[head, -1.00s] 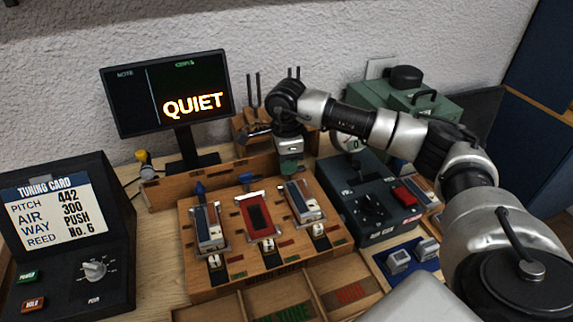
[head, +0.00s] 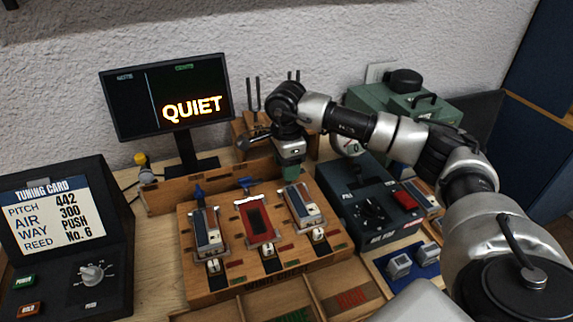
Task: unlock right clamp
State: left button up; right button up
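The wooden action block (head: 312,268) stands on the bench with three modules in a row. The right module (head: 303,206) is a light plate with a dark blue strip. Blue clamp levers show behind the left module (head: 199,192) and the middle module (head: 246,183). The right clamp's lever is not visible; my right gripper covers the area behind the right module. My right gripper (head: 291,174) points down there, its greenish tip close to the module's back edge. I cannot tell its finger gap or whether it touches the clamp. My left gripper is not in view.
A dark control box (head: 365,205) with a knob and red button stands close to the right of the block. A monitor (head: 168,95) reads QUIET. The tuning card unit (head: 62,235) is at left. Tuning forks (head: 253,95) stand behind the gripper.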

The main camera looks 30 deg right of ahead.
notch_tip(320, 180, up, 11)
jog(key=shift+b, duration=0.4)
dwell(0.7)
